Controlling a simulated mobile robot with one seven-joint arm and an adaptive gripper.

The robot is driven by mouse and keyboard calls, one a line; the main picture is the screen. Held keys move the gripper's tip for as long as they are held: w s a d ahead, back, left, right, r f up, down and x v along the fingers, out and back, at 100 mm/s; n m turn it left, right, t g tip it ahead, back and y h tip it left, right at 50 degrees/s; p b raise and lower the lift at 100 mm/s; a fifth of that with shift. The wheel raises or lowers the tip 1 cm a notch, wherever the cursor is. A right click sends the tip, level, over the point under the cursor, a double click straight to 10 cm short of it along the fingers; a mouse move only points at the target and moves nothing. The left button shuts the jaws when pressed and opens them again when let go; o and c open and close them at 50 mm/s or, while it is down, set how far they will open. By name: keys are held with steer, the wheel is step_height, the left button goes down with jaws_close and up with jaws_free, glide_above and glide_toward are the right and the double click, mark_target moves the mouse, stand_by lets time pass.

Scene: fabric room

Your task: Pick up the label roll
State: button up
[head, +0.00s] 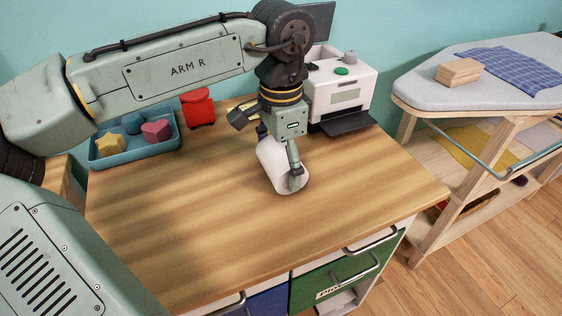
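The label roll (271,164) is a white cylinder on the wooden tabletop (190,220), in front of the printer. It looks to be lying on its side, pointing toward the front of the table. My gripper (286,170) reaches down over it from above. One finger lies across the right part of the roll, near its front end. The other finger is mostly hidden behind the roll and the gripper body. I cannot tell whether the fingers press on the roll or stand apart from it.
A white label printer (341,88) stands behind on the right. A blue tray (109,162) with a yellow star, a blue piece and a pink piece is at the back left, beside a red object (198,107). An ironing table (425,91) stands to the right. The tabletop's front left is clear.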

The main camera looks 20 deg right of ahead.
steer(key=c, duration=0.9)
